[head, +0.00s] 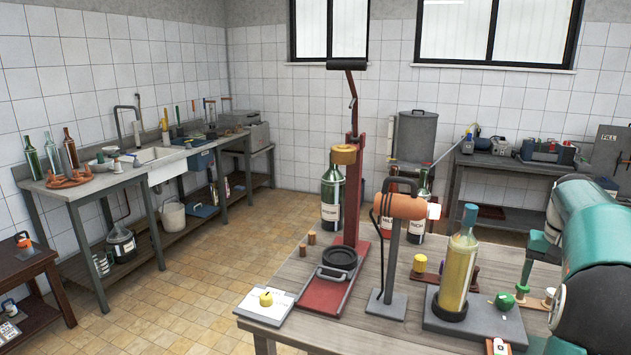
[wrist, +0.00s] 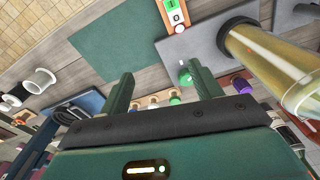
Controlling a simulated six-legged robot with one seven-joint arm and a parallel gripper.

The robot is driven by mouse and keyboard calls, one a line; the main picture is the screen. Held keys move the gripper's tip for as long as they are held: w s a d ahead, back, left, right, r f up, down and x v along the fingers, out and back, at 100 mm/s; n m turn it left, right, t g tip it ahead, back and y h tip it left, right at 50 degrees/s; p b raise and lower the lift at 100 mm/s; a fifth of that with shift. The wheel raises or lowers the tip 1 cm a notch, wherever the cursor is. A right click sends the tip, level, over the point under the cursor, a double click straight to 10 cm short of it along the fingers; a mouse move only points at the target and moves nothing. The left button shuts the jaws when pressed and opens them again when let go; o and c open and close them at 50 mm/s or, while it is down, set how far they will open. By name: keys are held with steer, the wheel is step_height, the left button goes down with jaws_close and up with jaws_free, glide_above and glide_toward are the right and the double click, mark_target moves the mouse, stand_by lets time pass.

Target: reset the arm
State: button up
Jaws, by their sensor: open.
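My gripper (wrist: 163,82) shows in the wrist view with its two green fingers standing wide apart. Nothing is held between them. Below and beyond the fingers are small bottle stoppers and a bench top, apart from the fingers as far as I can see. In the head view my teal arm fills the right edge, folded over the right end of the near bench (head: 390,330). The fingertips cannot be made out clearly there.
A yellow bottle (head: 458,265) stands on a dark base close left of my arm; it also shows in the wrist view (wrist: 280,65). A red corking press (head: 350,200), an orange-headed stand (head: 400,206) and dark bottles (head: 332,195) stand further left. The tiled floor (head: 200,300) is open.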

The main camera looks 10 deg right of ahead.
steer(key=s+a+r+n+t, duration=0.1)
steer(key=a+r+n, duration=0.15)
steer(key=a, duration=1.05)
steer(key=s+a+r+n+t, duration=0.1)
steer(key=a+r+n, duration=0.15)
steer(key=a, duration=1.15)
steer(key=s+a+f+n+t, duration=0.1)
steer(key=s+a+f, duration=0.2)
steer(key=s+a, duration=0.4)
steer(key=s+a+f+n+t, duration=0.2)
steer(key=s+a, duration=0.4)
steer(key=a, duration=0.3)
steer(key=shift+s+a+f, duration=0.2)
steer(key=shift+s+f, duration=0.2)
steer(key=shift+f, duration=0.25)
